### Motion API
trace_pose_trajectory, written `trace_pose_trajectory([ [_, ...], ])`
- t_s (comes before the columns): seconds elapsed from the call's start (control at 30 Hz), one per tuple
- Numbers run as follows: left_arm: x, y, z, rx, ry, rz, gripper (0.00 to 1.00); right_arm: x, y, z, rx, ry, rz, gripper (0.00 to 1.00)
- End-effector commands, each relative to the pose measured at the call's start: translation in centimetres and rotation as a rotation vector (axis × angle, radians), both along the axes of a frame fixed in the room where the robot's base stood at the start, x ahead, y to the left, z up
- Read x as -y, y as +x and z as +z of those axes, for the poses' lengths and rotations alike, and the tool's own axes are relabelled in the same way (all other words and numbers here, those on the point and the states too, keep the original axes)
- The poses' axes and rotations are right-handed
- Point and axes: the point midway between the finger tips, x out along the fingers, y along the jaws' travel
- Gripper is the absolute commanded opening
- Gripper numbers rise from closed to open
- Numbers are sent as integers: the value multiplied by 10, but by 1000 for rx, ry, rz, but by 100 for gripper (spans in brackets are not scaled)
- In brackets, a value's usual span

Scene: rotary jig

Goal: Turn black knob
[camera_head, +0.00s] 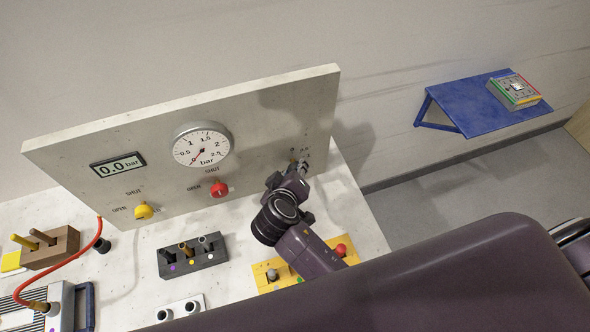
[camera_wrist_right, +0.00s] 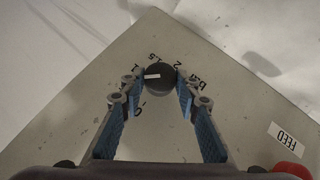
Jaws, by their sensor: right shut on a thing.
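The black knob (camera_wrist_right: 160,79) shows in the right wrist view, round, with a white pointer mark on its face and a printed scale around it on the grey panel. My right gripper (camera_wrist_right: 159,82) has a blue-padded finger on each side of the knob and is shut on it. In the head view my right gripper (camera_head: 299,166) reaches the right end of the upright panel (camera_head: 270,112), and the gripper and wrist hide most of the knob there. My left gripper is in neither view.
The panel carries a dial gauge (camera_head: 201,146), a display reading 0.0 bar (camera_head: 118,165), a yellow knob (camera_head: 143,211) and a red knob (camera_head: 219,189). A dark block (camera_head: 193,257) and a yellow block (camera_head: 262,274) stand on the bench. A blue shelf (camera_head: 470,103) hangs on the wall at right.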

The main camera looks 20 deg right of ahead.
Motion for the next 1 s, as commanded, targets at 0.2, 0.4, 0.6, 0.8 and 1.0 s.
trace_pose_trajectory([
  [0.2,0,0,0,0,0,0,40,0,-1,-2,-5,1,0,47],
  [0.4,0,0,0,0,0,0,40,0,-1,-1,-3,1,0,47],
  [0.6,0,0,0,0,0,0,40,-6,-11,7,-2,3,1,47],
  [0.8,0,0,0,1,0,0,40,-21,-41,31,-3,5,0,47],
  [1.0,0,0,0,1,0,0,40,-36,-70,54,-6,5,0,47],
])
